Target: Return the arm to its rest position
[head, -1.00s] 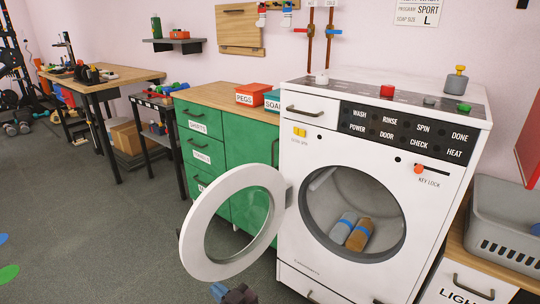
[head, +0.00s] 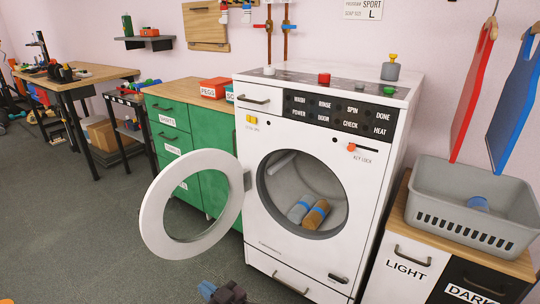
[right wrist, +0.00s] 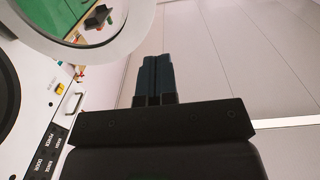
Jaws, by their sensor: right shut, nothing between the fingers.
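My right gripper (head: 207,290) shows at the bottom edge of the head view, low in front of the washer and below its open door. In the right wrist view its dark blue fingers (right wrist: 155,78) are together and empty. The white washer (head: 272,190) stands in the middle, with its round door (head: 152,205) swung open to the left. The door's ring (right wrist: 128,38) shows at the upper left of the right wrist view. My left gripper is not in view.
A grey basket (head: 450,222) stands on the cabinet to the right, with red (head: 470,95) and blue (head: 515,105) boards hanging above. A green cabinet (head: 215,165) is behind the door. Open grey floor (head: 70,235) lies to the left.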

